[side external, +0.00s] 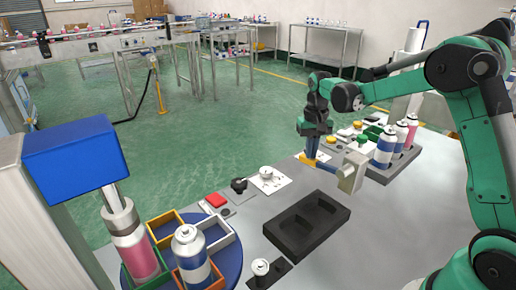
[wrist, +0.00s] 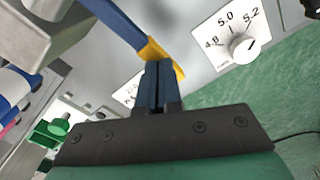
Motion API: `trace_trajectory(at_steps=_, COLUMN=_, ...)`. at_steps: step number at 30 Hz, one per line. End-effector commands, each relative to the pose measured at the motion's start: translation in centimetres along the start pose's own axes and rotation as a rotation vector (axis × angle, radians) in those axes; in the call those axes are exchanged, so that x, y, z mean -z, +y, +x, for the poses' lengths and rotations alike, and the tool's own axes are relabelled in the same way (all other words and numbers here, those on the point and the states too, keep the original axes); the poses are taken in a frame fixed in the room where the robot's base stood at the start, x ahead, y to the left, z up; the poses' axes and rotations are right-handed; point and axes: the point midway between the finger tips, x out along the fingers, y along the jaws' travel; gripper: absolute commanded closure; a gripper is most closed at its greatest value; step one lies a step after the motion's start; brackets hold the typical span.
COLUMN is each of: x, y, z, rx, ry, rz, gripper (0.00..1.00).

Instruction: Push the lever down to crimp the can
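The lever (wrist: 118,22) is a blue bar with a yellow end. In the wrist view it runs from the upper left to just beyond my fingertips. Its yellow end shows in the side view (side external: 320,164), beside the light grey crimping block (side external: 352,172). My gripper (side external: 312,150) points down at the yellow end; in the wrist view its two dark blue fingers (wrist: 160,68) are together. The fingertips overlap the yellow end; I cannot tell whether they touch it. No can is clearly visible at the crimping block.
Several cans (side external: 385,148) stand in a grey rack right of the crimping block. A white dial plate (wrist: 240,45) lies beside the lever. A black tray (side external: 310,226) is in front. A blue turntable (side external: 232,268) holds coloured bins and a can (side external: 191,258) at the lower left.

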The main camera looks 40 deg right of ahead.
Motion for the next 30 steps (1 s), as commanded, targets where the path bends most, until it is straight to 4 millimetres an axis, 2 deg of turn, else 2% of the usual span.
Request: trace_trajectory(at_steps=30, x=0.0, y=0.0, z=-8.8, rx=0.0, ry=0.0, rz=0.0, gripper=1.0)
